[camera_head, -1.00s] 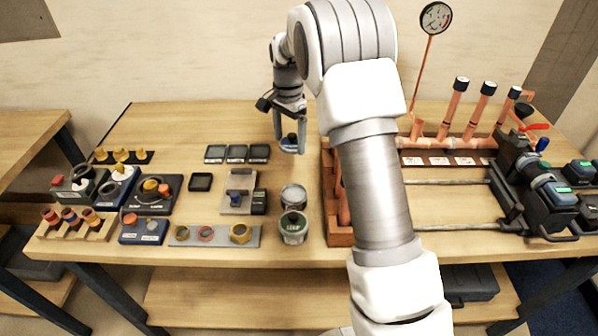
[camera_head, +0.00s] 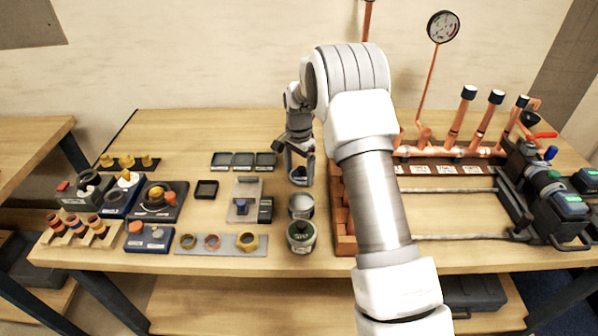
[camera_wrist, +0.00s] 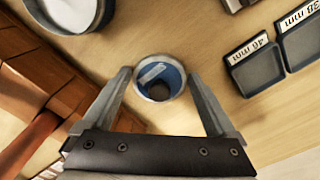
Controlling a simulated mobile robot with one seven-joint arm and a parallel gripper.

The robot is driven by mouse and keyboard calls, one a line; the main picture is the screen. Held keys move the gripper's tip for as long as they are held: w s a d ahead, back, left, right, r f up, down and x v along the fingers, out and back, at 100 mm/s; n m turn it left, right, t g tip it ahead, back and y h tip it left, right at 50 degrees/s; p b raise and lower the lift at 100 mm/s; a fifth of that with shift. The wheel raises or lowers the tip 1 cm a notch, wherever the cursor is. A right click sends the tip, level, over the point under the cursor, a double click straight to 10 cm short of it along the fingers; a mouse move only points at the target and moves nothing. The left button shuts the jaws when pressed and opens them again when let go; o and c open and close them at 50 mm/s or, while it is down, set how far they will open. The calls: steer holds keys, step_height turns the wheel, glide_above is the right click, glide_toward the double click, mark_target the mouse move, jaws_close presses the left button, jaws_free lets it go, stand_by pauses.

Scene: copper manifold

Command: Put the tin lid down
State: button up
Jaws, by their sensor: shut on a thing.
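My gripper (camera_wrist: 159,76) is shut on the tin lid (camera_wrist: 160,80), a small round grey-rimmed piece with a dark blue inside, held between the fingertips in the wrist view. In the head view my gripper (camera_head: 300,174) is low over the table, behind the round tins. I cannot tell whether the lid touches the wood. A silvery round tin (camera_head: 301,206) stands in front of my gripper; a round tin with pale contents also shows at the wrist view's top left (camera_wrist: 72,12). A dark green tin (camera_head: 301,237) stands nearer the front edge.
Small dark trays (camera_head: 244,160) lie left of my gripper. A grey stand with a blue part (camera_head: 241,205) is front left. Bare wood (camera_head: 195,135) is free at the back left.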

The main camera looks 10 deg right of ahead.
steer(key=shift+f, duration=0.2)
steer(key=shift+f, duration=0.1)
steer(key=o, duration=1)
steer(key=shift+c, duration=0.2)
